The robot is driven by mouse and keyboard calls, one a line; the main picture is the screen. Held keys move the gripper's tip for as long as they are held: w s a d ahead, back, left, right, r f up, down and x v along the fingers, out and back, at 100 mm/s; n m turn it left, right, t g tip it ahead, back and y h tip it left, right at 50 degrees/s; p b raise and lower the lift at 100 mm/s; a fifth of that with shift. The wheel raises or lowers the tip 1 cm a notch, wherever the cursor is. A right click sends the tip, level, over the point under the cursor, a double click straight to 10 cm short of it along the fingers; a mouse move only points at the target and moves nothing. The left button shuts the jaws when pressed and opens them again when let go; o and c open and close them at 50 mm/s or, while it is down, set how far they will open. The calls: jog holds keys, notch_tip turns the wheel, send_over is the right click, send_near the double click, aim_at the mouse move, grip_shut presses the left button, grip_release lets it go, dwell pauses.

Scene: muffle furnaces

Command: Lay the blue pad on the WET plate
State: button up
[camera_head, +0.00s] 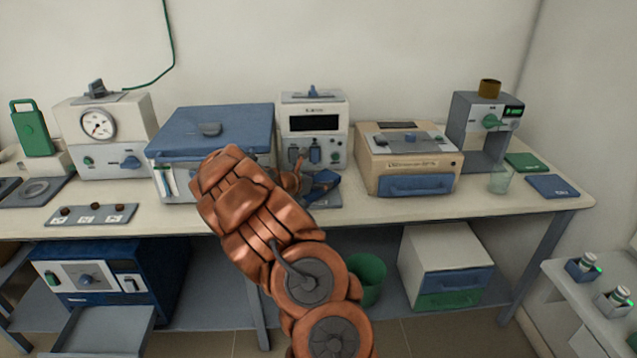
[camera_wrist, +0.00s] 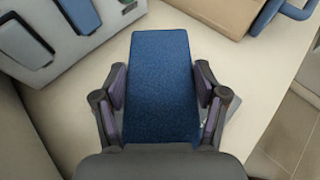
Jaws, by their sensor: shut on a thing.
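My gripper (camera_wrist: 160,92) is shut on the blue pad (camera_wrist: 160,70), a flat textured strip held between its two fingers in the wrist view. In the head view my gripper (camera_head: 304,183) is over the bench, in front of the white device with a dark display, with the blue pad (camera_head: 323,184) partly hidden. A green plate (camera_head: 524,162) and a blue plate (camera_head: 552,186) lie at the bench's right end. Both seem to carry small labels, too small to read, so I cannot tell which is WET.
A beige box (camera_head: 408,165) with a blue handle stands right of my gripper. A glass beaker (camera_head: 500,181) stands beside the blue plate, near a grey machine (camera_head: 476,130). A blue-lidded box (camera_head: 212,135) is to the left. The bench front at right is clear.

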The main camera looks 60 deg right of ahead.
jog(key=shift+f, duration=0.3)
jog(key=shift+f, duration=0.1)
jog(key=o, duration=0.9)
jog(key=shift+o, duration=0.2)
jog(key=shift+a+r, duration=0.1)
jog(key=shift+r, duration=0.1)
jog(key=v, duration=1.1)
jog(key=shift+a+r+b, duration=0.1)
jog(key=shift+a+b, duration=0.15)
jog(key=shift+b, duration=0.15)
jog(key=shift+a, duration=0.1)
